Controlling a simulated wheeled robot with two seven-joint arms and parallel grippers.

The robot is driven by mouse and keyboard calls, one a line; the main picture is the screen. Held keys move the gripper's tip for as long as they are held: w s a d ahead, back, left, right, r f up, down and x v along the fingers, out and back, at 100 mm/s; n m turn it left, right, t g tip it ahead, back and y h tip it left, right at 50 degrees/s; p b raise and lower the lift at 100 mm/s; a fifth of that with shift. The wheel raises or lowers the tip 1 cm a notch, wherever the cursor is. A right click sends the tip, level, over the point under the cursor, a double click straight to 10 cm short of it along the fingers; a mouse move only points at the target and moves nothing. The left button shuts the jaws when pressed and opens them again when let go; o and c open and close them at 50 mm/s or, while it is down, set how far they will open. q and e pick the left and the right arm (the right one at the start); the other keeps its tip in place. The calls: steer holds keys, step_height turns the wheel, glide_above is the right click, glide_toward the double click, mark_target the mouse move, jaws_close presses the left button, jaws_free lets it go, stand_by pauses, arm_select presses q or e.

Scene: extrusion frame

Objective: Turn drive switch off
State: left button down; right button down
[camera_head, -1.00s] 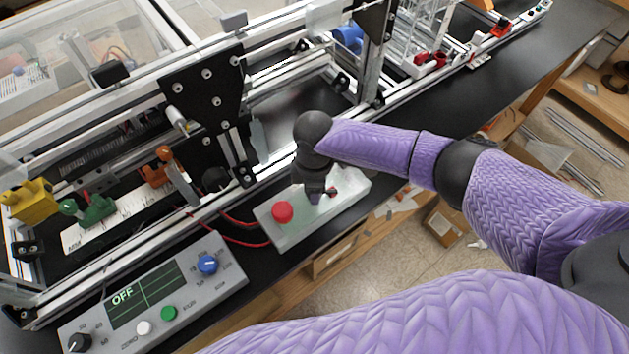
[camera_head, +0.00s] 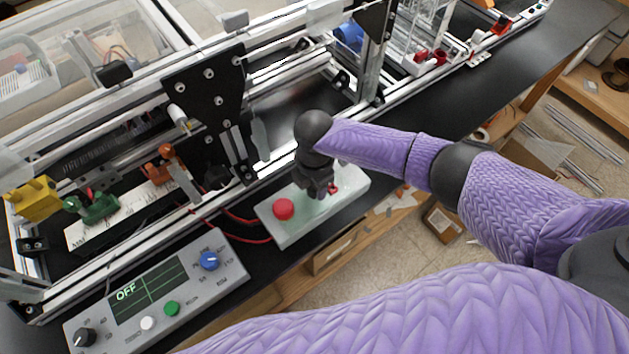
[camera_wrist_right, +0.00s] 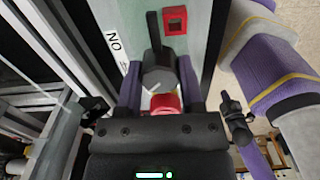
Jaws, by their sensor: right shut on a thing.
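The drive switch is a grey rotary knob (camera_wrist_right: 158,68) with a black lever and a white mark, on the pale switch box (camera_head: 288,232). My right gripper (camera_head: 318,192) reaches down onto this box. In the right wrist view its two purple fingers (camera_wrist_right: 159,84) stand on either side of the knob and are shut on it. The word "ON" (camera_wrist_right: 114,42) shows on a white label left of the knob. In the head view my gripper hides the knob.
A red button (camera_head: 283,209) stands on the box, left of my right gripper. A small red square part (camera_wrist_right: 174,20) is beyond the knob. A grey control panel (camera_head: 215,285) with a display reading "OFF" is at lower left. The aluminium frame (camera_head: 270,182) runs behind the box.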

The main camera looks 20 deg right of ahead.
stand_by(0.4)
steer(key=shift+c, duration=2)
jaws_free()
steer(key=shift+o, duration=0.9)
step_height(320, 180, up, 9)
steer(key=shift+p, duration=1.15)
steer(key=shift+r, duration=0.5)
